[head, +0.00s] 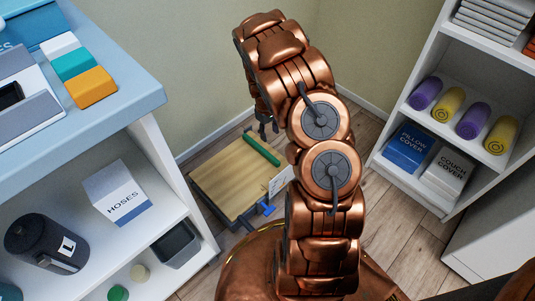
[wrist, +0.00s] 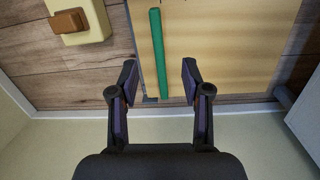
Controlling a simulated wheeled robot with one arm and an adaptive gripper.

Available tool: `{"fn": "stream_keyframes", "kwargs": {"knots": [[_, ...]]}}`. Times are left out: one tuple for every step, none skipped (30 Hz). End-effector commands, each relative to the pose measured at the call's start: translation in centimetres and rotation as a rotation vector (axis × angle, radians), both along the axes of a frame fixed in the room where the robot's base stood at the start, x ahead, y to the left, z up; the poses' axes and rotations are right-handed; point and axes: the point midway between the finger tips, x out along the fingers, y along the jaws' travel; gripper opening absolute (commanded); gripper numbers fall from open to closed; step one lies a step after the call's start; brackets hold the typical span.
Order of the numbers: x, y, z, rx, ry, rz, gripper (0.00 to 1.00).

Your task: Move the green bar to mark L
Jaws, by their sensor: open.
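The green bar (head: 262,150) lies along the far right side of a pale wooden board (head: 222,180) low on the floor. It also shows in the wrist view (wrist: 157,40), running up the picture on the board (wrist: 230,45). My gripper (head: 268,128) is open and empty near the bar's far end. In the wrist view my gripper (wrist: 159,68) has a fingertip on each side of the bar's lower part, with gaps. The height of the fingertips over the bar is hard to tell. I cannot make out mark L.
A white card (head: 280,181) and a blue clamp-like part (head: 264,209) are at the board's near right side. A cream block with a brown top (wrist: 80,22) lies left of the board. White shelving (head: 150,165) stands close on the left, another shelf unit (head: 415,115) on the right.

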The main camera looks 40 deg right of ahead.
Motion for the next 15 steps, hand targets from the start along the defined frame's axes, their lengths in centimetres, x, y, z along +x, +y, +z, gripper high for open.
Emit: {"fn": "stream_keyframes", "kwargs": {"knots": [[0.3, -0.4, -1.7, 0.011, -0.004, 0.007, 0.48], [0.6, -0.6, -2.6, 0.016, -0.009, 0.015, 0.48], [0.8, -0.8, -3.7, 0.022, -0.016, 0.022, 0.48], [1.0, -1.0, -4.5, 0.027, -0.022, 0.028, 0.48], [1.3, -1.1, -5.3, 0.031, -0.028, 0.035, 0.48], [1.6, -1.2, -6.2, 0.036, -0.037, 0.043, 0.48], [1.9, -1.3, -6.8, 0.039, -0.045, 0.048, 0.48], [2.1, -1.3, -7.3, 0.042, -0.051, 0.054, 0.48], [2.3, -1.4, -8.1, 0.048, -0.057, 0.058, 0.48], [2.3, -1.4, -8.6, 0.052, -0.059, 0.061, 0.48], [2.4, -1.4, -9.0, 0.055, -0.063, 0.064, 0.48], [2.5, -1.4, -9.4, 0.058, -0.067, 0.068, 0.48], [2.6, -1.4, -9.6, 0.059, -0.07, 0.07, 0.48], [2.7, -1.4, -9.8, 0.061, -0.072, 0.071, 0.48], [2.7, -1.5, -10.0, 0.062, -0.074, 0.073, 0.48]]}}
